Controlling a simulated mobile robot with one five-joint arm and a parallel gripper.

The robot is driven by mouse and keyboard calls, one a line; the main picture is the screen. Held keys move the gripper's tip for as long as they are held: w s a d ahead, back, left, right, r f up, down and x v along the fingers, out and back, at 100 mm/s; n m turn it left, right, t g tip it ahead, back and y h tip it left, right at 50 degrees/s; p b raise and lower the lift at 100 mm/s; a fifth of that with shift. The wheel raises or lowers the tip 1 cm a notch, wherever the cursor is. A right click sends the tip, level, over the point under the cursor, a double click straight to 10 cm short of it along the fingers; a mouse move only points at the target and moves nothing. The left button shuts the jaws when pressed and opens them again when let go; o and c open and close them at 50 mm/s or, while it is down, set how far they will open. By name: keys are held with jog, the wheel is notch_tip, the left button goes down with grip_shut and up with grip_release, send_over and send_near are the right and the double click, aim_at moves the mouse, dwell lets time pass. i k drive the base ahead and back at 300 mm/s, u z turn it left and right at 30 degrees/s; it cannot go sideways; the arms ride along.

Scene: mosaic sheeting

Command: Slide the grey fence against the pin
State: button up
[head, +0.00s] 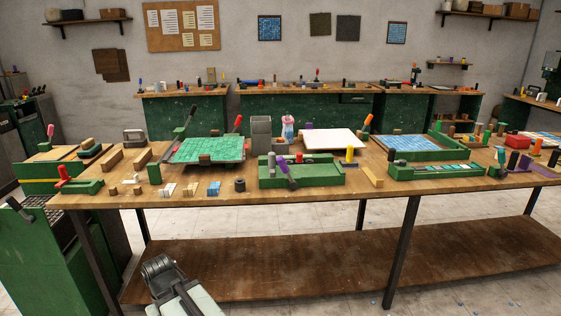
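My arm shows at the bottom left, below and in front of the near bench edge. Its dark end, my gripper (158,266), is over the floor, apart from everything on the bench; whether its fingers are open cannot be made out. I cannot clearly identify the grey fence or the pin at this distance. A grey upright block (261,135) stands behind the green fixture (300,174) mid-bench. A green mosaic sheet (208,150) lies to its left, with a dark lever and a red handle near it.
The wooden bench (220,197) carries small tile stacks (191,188), a white board (333,139), a blue mosaic tray (411,144) and several upright handles. A green cabinet (50,255) stands at the left. A lower shelf (330,270) and bench legs lie below.

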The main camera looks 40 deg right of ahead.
aim_at(272, 155)
jog(key=z, duration=0.1)
jog(key=i, duration=0.9)
jog(key=u, duration=0.05)
